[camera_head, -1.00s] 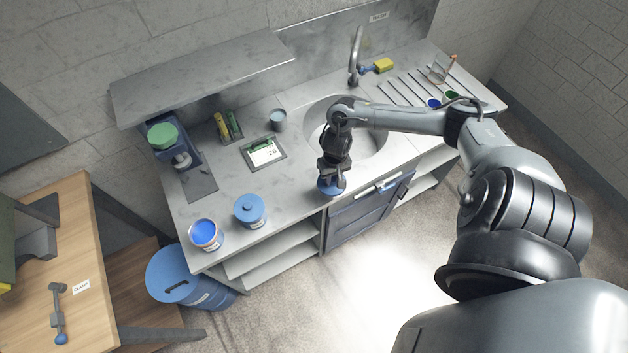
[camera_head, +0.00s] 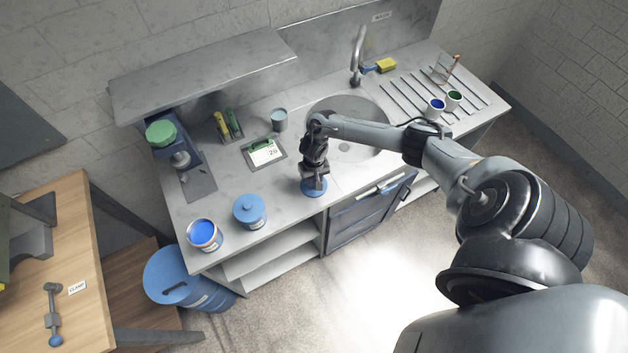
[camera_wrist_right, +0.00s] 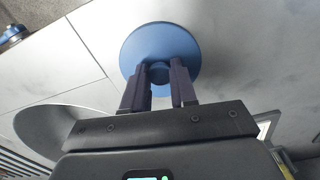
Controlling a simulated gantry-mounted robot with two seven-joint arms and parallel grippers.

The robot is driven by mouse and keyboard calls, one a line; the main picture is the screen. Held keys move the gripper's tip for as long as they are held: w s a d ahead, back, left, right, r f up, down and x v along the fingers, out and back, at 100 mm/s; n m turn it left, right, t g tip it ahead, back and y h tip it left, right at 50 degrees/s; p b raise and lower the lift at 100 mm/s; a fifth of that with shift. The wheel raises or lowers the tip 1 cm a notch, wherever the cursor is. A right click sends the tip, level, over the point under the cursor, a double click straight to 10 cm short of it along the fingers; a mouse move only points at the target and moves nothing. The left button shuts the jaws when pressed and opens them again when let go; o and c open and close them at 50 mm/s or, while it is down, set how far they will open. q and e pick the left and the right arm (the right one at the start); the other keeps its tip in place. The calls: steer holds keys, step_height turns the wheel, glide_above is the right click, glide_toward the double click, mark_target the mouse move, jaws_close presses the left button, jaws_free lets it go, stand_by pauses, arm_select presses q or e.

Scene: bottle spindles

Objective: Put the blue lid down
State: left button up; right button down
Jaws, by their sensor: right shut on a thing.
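The blue lid (camera_head: 314,190) is a round disc with a small knob, at the counter's front edge region left of the sink. It also fills the upper middle of the right wrist view (camera_wrist_right: 160,42). My right gripper (camera_head: 314,180) points down over it, its fingers shut on the knob. The lid is flat and on or just above the counter; I cannot tell which. In the right wrist view the fingers (camera_wrist_right: 160,82) stand either side of the knob. My left gripper is not in view.
A blue lidded pot (camera_head: 249,211) and an open container with blue contents (camera_head: 205,235) stand to the left on the counter (camera_head: 285,215). The sink (camera_head: 362,140) lies to the right. A framed card (camera_head: 265,152) and a grey cup (camera_head: 279,119) stand behind. Counter between pot and lid is clear.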

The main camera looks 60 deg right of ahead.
steer(key=shift+f, duration=0.2)
steer(key=c, duration=1)
jaws_free()
steer(key=shift+o, duration=0.5)
